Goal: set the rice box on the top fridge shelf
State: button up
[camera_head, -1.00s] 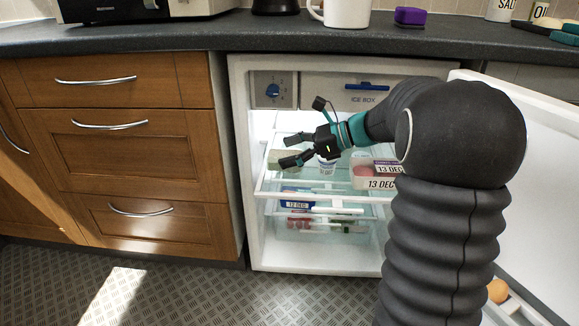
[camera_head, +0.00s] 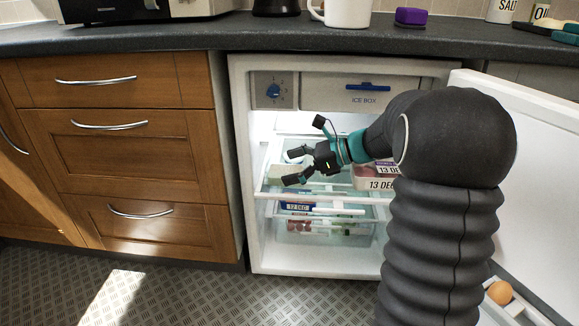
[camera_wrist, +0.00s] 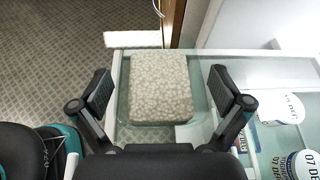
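The rice box, a pale speckled block (camera_wrist: 160,88), sits on the glass shelf at the front left of the open fridge, close to the shelf edge. My gripper (camera_head: 288,168) is inside the fridge over the left part of this shelf. In the wrist view my gripper (camera_wrist: 160,74) is open, with one finger on each side of the box and a visible gap on both sides. The box rests on the shelf and is not held. In the head view the box is hard to make out around the fingers.
Labelled food packs (camera_head: 375,183) stand on the shelf right of my gripper, and white tubs (camera_wrist: 281,108) are close on its right. The ice box (camera_head: 362,92) is above. More packs (camera_head: 298,206) lie below. The open door (camera_head: 535,150) bounds the right.

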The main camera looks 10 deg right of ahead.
jog(key=shift+d+r, duration=0.15)
jog(key=shift+r, duration=0.05)
jog(key=p+v, duration=0.1)
jog(key=v, duration=0.5)
jog(key=shift+s+d+r, duration=0.2)
jog(key=shift+s+d, duration=0.1)
jog(key=shift+d, duration=0.05)
jog(key=s+a+n+g+h, duration=0.2)
jog(key=s+a+n+h, duration=0.1)
jog(key=s+a+n, duration=0.3)
jog(key=s+f+n+t+h, duration=0.2)
jog(key=s+n+h, duration=0.7)
jog(key=s+n, duration=0.6)
jog(key=shift+s+f+t+h, duration=0.35)
jog(key=shift+s+f, duration=0.2)
jog(key=shift+s, duration=2.9)
jog(key=shift+a, duration=0.15)
